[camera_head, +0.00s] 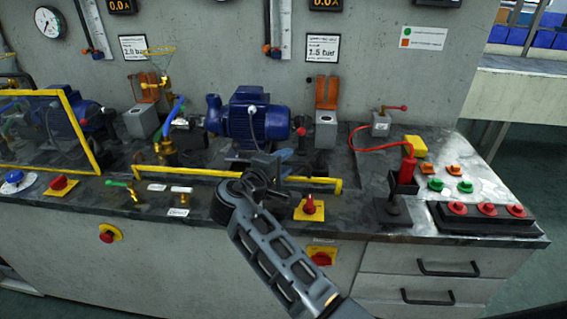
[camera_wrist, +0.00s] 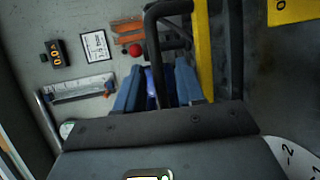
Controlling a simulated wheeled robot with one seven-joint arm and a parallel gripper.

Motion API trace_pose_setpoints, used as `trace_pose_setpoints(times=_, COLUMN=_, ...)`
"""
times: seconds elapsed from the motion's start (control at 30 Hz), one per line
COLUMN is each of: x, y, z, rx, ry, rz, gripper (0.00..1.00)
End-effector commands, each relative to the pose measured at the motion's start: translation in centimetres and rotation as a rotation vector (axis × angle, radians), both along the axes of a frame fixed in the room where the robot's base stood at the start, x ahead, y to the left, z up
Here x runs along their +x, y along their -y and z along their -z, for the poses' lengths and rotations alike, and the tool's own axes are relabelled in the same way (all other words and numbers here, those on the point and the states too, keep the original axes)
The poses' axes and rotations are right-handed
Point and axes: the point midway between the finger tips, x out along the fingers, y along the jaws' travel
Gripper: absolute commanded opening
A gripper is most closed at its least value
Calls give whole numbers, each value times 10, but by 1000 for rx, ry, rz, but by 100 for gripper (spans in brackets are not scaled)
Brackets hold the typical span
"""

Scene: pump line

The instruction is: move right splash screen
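The right splash screen (camera_head: 205,174) shows in the head view as a long, low yellow frame bar along the bench front, below the blue motor. I cannot make out its clear pane. My gripper (camera_head: 278,160) is at the right half of this bar. In the wrist view, the two blue-grey fingers (camera_wrist: 158,85) stand apart, with a black handle (camera_wrist: 151,45) reaching into the gap between them. The yellow bar (camera_wrist: 203,45) runs just right of the fingers. I cannot tell whether either finger touches the handle. My wrist hides part of the bar in the head view.
The left splash screen (camera_head: 82,130) stands upright at the left. The blue motor (camera_head: 255,118) is behind my gripper. A red-knobbed yellow switch (camera_head: 309,208) is close by on the right. A red-handled part (camera_head: 406,172) and a button box (camera_head: 485,213) are farther right.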

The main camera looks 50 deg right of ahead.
Motion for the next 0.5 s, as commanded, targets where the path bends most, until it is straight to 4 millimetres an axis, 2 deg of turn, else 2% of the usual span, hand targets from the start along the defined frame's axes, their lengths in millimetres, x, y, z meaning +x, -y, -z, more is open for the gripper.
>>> trace_pose_setpoints(times=0.23, x=-2, y=-8, z=-1, rx=-1, ry=0, rz=-1, gripper=38)
trace_pose_setpoints(times=0.5, x=-12, y=-49, z=-9, rx=0, ry=2, rz=-2, gripper=38)
